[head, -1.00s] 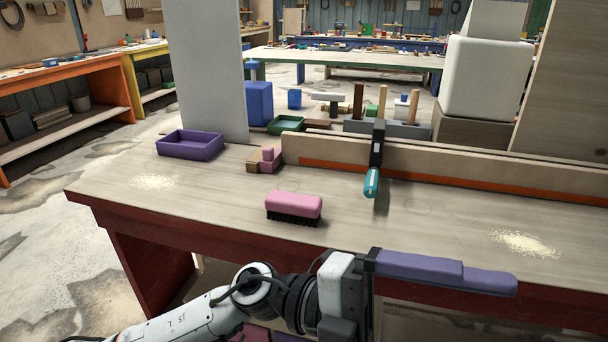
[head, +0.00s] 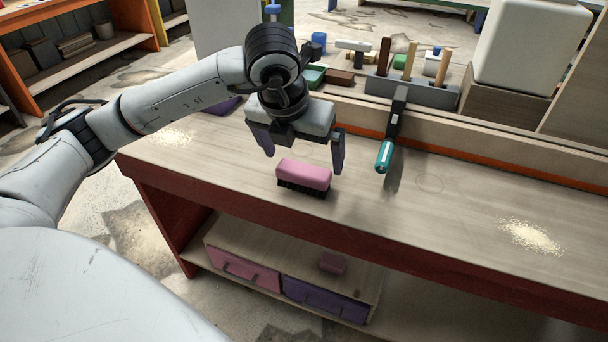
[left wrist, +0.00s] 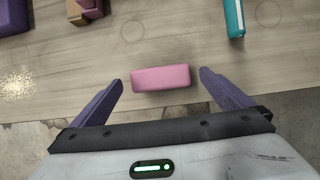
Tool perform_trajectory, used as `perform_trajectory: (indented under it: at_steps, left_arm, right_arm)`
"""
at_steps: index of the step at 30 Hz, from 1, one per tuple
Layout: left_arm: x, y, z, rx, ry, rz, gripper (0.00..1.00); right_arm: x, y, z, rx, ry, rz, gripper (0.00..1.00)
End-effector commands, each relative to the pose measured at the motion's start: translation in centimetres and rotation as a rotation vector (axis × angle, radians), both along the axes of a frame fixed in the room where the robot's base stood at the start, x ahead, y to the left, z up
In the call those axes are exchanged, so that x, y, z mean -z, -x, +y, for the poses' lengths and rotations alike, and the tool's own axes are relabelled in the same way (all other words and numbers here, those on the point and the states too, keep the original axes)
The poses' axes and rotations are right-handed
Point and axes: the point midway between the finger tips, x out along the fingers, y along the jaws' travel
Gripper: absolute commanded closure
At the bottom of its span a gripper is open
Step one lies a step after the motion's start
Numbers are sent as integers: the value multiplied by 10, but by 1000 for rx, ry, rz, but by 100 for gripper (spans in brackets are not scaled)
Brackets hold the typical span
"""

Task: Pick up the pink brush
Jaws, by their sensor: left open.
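The pink brush (head: 304,175) lies on the wooden workbench, pink back up and dark bristles down, near the front edge. My left gripper (head: 303,152) is open and empty above the brush, pointing down, with its purple fingers spread. In the left wrist view the pink brush (left wrist: 161,78) lies ahead of and between the fingertips of the gripper (left wrist: 160,82), with a gap on both sides. The fingers do not appear to touch it. My right gripper is not in view.
A teal-handled clamp (head: 385,155) grips the bench's back board to the right of the brush. A purple tray (head: 222,106) is partly hidden behind my left arm. Sawdust (head: 529,236) lies at right. Drawers (head: 243,270) sit below. The bench right of the brush is mostly clear.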

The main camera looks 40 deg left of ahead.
Motion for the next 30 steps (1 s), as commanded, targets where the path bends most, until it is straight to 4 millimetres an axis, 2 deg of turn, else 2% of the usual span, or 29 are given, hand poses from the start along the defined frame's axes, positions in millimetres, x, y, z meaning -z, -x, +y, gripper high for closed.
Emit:
perform_trajectory:
  at_steps: [4, 12, 21, 23, 28, 30]
  left_arm:
    - [11, -1, 1, 1, 0, 3, 0]
    - [49, -9, 4, 0, 2, 3, 0]
    - [55, -12, 5, 3, 2, 1, 0]
    - [55, -12, 5, 3, 2, 1, 7]
    - [55, -11, 5, 3, 2, 1, 35]
    - [55, -12, 5, 3, 2, 0, 38]
  right_arm:
    - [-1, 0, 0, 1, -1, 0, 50]
    - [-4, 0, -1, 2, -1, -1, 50]
    - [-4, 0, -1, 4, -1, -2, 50]
    - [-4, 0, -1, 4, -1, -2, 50]
    - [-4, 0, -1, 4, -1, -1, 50]
    - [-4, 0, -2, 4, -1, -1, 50]
